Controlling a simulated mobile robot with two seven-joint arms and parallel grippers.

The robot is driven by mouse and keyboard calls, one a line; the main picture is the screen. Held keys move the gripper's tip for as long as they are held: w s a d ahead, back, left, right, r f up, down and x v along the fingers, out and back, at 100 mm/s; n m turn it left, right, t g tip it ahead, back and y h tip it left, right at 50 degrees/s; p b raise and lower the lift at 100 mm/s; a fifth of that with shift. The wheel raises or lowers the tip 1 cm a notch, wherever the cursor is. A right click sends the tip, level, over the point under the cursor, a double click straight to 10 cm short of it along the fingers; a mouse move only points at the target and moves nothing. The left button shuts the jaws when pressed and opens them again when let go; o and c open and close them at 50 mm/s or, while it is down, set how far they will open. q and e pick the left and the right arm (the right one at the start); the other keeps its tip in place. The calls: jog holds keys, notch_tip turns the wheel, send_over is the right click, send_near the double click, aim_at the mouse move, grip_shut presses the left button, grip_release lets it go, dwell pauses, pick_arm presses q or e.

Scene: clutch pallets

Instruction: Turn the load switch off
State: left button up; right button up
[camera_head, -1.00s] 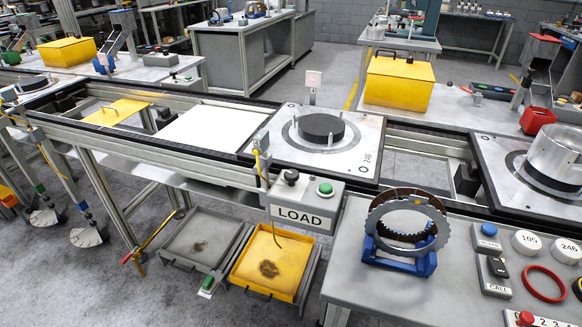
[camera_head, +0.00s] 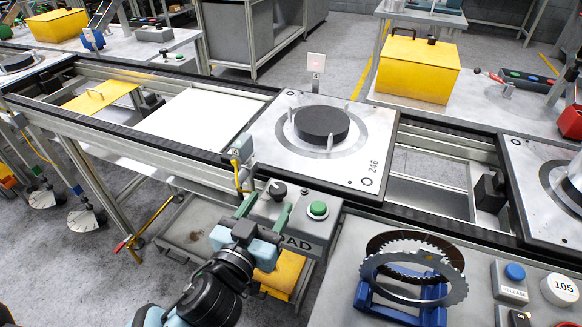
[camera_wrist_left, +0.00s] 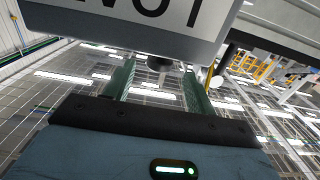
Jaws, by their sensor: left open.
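The load switch (camera_head: 277,190) is a black round knob on top of the grey LOAD box (camera_head: 325,232), beside a green button (camera_head: 318,209). My left gripper (camera_head: 266,206) has green fingers. It is open and empty, just in front of the box, with the fingertips pointing up toward the knob. In the left wrist view the open fingers of the left gripper (camera_wrist_left: 158,70) frame a dark knob-like part (camera_wrist_left: 159,64) below the box's lettered face (camera_wrist_left: 140,22). I cannot tell whether the fingers touch it. My gripper hides part of the LOAD label. My right gripper is not in view.
A metal pallet (camera_head: 370,187) with a dark disc (camera_head: 321,124) sits on the conveyor behind the box. A blue stand (camera_head: 400,305) holding toothed rings is to the right. A yellow hose (camera_head: 238,172) hangs beside the box.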

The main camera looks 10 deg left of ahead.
aim_at(282, 185)
pick_arm(q)
jog(key=shift+r, duration=0.2)
jog(key=shift+s+r, duration=0.15)
jog(key=shift+s, duration=0.15)
jog(key=shift+w+d+p, duration=0.15)
jog(key=shift+w+d, duration=0.1)
jog(key=shift+w, duration=1.05)
jog(key=shift+w+d+p, duration=0.15)
jog(key=shift+w+d, duration=0.05)
jog(key=shift+w, duration=1.05)
jog(key=shift+w+d+p, duration=0.15)
jog(key=shift+w+d, duration=0.1)
jog(key=shift+w, duration=1.05)
